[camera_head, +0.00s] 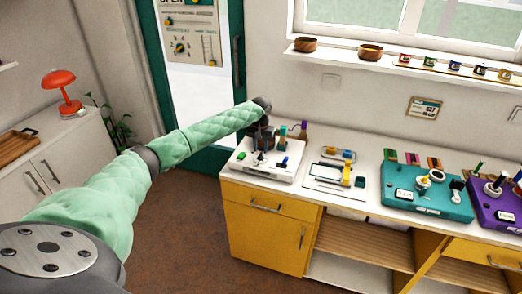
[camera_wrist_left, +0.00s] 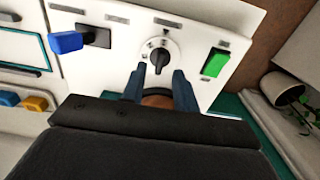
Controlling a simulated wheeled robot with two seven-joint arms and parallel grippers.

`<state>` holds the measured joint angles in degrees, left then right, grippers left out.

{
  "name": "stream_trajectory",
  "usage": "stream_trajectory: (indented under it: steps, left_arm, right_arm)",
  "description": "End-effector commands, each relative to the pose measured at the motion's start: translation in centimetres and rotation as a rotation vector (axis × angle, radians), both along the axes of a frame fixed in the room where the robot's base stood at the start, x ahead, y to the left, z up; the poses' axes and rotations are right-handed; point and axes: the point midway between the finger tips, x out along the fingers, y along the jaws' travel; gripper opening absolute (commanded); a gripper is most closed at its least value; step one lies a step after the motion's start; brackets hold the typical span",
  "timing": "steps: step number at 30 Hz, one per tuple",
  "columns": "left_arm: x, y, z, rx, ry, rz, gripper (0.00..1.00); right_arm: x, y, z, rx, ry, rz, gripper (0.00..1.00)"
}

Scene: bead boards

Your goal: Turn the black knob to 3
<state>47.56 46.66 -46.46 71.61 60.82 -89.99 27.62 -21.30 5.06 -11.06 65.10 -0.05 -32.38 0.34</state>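The black knob (camera_wrist_left: 159,57) sits on a white board (camera_wrist_left: 115,48) with a ring of small marks around it; the numbers are too small to read. In the left wrist view my left gripper (camera_wrist_left: 159,72) has its two blue-grey fingers apart, one on either side of the knob's lower part. I cannot tell whether the fingertips touch it. In the head view my left gripper (camera_head: 261,138) points down over the white board (camera_head: 284,176) at the counter's left end and largely hides the knob. My right gripper is not in view.
The white board also carries a green switch (camera_wrist_left: 215,63) and a blue lever (camera_wrist_left: 66,43), close on either side of the knob. A second white board (camera_head: 322,183), a teal board (camera_head: 410,205) and a purple board (camera_head: 490,212) stand to the right.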

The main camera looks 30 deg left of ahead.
Motion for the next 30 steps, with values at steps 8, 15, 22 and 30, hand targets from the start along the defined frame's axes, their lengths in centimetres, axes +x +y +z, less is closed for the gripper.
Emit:
stream_trajectory:
  steps: [8,15,22,30]
  left_arm:
    - [0.0,-0.1,-2.5,0.0,0.0,-0.001,0.3]
    - [0.0,0.0,-3.0,0.0,-0.001,-0.001,0.3]
    - [0.0,0.0,-3.0,0.0,-0.001,-0.001,0.1]
    - [0.0,0.0,-2.9,0.0,-0.001,-0.004,0.0]
  right_arm:
    - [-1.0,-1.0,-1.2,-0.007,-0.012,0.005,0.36]
    - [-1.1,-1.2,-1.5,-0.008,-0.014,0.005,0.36]
    - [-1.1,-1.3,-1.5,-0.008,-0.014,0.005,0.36]
    - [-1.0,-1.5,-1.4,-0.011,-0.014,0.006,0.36]
